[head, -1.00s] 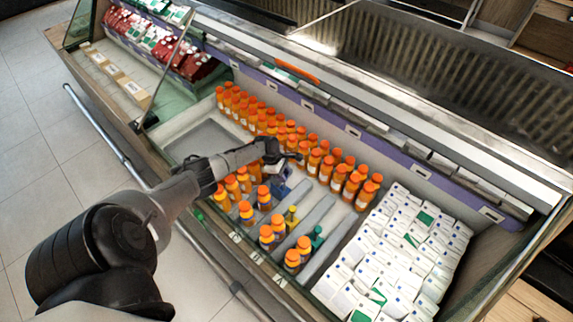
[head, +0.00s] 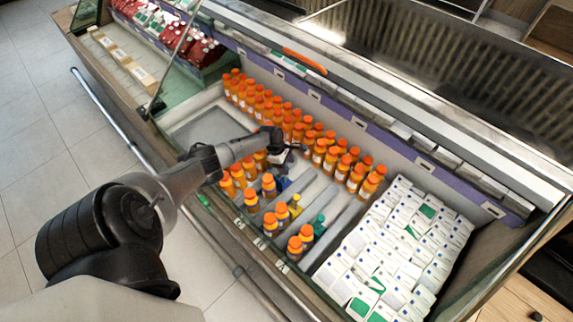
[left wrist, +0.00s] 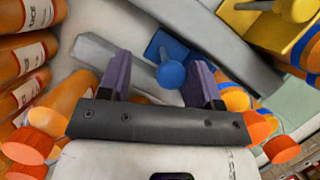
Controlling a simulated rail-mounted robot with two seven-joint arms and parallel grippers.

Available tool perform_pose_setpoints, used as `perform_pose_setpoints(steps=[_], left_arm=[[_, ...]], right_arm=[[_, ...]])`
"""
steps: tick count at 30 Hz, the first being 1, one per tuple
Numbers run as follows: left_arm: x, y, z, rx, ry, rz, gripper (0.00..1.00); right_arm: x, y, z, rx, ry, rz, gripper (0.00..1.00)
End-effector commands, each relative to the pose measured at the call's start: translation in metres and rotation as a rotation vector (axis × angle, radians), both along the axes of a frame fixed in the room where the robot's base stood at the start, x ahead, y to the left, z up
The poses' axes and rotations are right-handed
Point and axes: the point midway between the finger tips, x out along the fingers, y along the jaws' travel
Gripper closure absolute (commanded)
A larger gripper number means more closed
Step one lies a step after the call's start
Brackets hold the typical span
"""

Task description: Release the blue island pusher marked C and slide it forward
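The blue pusher (head: 284,184) sits in a lane of the juice case, behind a short front row of orange bottles. In the left wrist view it shows as a blue block with a round knob (left wrist: 171,74). My left gripper (left wrist: 160,82) has its two purple fingers spread, with the knob appearing between them and clear space on both sides. In the head view the left gripper (head: 287,157) is just above and behind the blue pusher. The letter C cannot be read. My right gripper is not in view.
A yellow pusher (head: 296,203) and a green pusher (head: 319,223) stand in lanes to the right. Orange bottles (head: 355,178) line the back, with several in front. White cartons (head: 400,240) fill the right side. Empty grey lanes lie between the bottle rows.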

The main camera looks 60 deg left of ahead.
Motion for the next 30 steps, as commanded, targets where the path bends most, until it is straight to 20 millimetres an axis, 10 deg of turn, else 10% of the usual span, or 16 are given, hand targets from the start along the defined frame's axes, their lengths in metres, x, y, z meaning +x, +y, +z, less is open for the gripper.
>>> perform_pose_setpoints(steps=[30], left_arm=[[-0.035, 0.038, 0.125, -0.001, 0.001, 0.000, 0.44]], right_arm=[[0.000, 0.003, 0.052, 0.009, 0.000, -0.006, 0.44]])
